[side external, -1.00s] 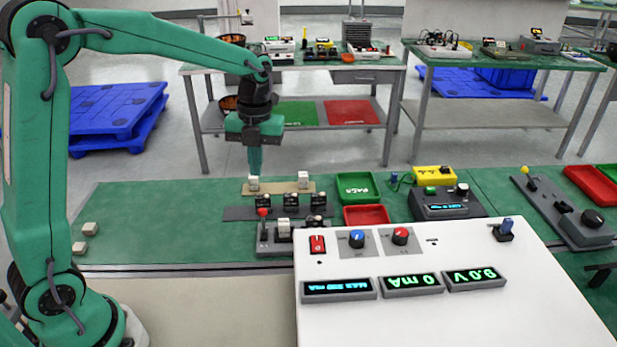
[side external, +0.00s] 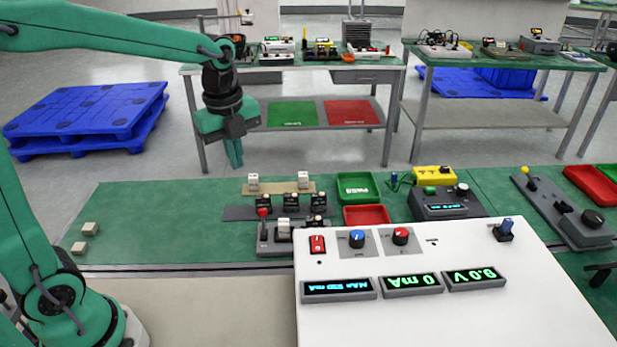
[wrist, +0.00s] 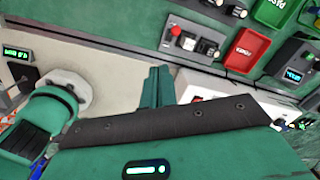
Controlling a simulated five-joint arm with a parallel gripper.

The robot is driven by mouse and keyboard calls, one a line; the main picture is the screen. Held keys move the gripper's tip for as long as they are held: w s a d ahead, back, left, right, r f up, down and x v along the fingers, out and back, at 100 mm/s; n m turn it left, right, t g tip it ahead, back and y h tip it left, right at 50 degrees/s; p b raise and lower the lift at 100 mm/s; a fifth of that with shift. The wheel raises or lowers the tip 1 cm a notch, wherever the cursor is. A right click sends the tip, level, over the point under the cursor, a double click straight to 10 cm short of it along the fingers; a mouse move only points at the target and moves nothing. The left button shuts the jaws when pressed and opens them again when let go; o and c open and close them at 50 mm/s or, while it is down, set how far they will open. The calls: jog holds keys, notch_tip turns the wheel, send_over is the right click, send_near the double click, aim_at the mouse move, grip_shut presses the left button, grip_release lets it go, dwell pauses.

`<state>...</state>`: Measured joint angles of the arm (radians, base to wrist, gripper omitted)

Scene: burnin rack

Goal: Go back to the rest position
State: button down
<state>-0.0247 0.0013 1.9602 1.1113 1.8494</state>
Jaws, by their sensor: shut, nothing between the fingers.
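My gripper (side external: 235,153) hangs above the back left of the green bench, its green fingers shut with nothing between them. It is clear of the bench and of the small white blocks below it. In the wrist view the closed fingers (wrist: 156,87) point over the pale front strip of the bench. One white block (side external: 253,180) and another (side external: 303,179) stand on a tan strip (side external: 279,190) at the back of the bench.
A switch unit (side external: 283,229) stands before the strip. A green tray (side external: 358,187) and a red tray (side external: 367,215) are to its right. A white control panel (side external: 450,310) fills the front right. Two loose blocks (side external: 90,228) lie at the left.

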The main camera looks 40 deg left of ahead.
jog(key=s+r+n+t, duration=0.2)
jog(key=s+n+t, duration=0.2)
jog(key=s+n, duration=1)
jog(key=d+n, duration=0.1)
jog(key=n, duration=0.6)
jog(key=shift+s+t, duration=0.25)
jog(key=shift+t, duration=0.15)
